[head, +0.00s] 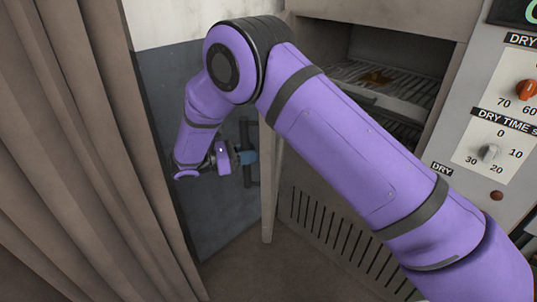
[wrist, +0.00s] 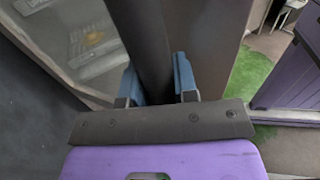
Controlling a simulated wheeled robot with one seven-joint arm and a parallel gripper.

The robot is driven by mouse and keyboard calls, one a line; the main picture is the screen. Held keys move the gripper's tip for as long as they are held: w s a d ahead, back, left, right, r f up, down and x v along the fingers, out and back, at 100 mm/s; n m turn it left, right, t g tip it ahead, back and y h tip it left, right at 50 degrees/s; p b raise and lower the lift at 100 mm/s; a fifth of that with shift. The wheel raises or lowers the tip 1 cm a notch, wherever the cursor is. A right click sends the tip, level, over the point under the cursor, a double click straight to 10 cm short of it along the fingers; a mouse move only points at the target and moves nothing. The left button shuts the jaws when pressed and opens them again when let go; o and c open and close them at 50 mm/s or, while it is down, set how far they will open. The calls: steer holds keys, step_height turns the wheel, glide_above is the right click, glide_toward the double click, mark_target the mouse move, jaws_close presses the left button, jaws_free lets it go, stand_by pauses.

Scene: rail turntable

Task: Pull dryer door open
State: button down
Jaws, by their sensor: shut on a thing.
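The dryer door (head: 269,185) stands swung open from the dryer, seen almost edge-on in the head view. Its dark bar handle (head: 249,176) is on the far-left side of the door. My gripper (head: 247,157) reaches around from the left, and its blue fingers are at the handle. In the wrist view the handle (wrist: 152,40) passes between the two blue fingers of my gripper (wrist: 158,82), which is shut on it. My purple arm hides part of the dryer front and the door's upper part.
The open dryer chamber shows wire racks (head: 395,100) with a brown item on them. A control panel (head: 500,150) with dials is at the right. A brown curtain (head: 80,150) hangs at the left. A green mat (wrist: 248,80) shows in the wrist view.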

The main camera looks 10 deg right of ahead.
steer(key=shift+a, duration=1.3)
steer(key=c, duration=0.9)
jaws_free()
steer(key=shift+a, duration=0.15)
steer(key=shift+r, duration=0.1)
steer(key=shift+w, duration=0.1)
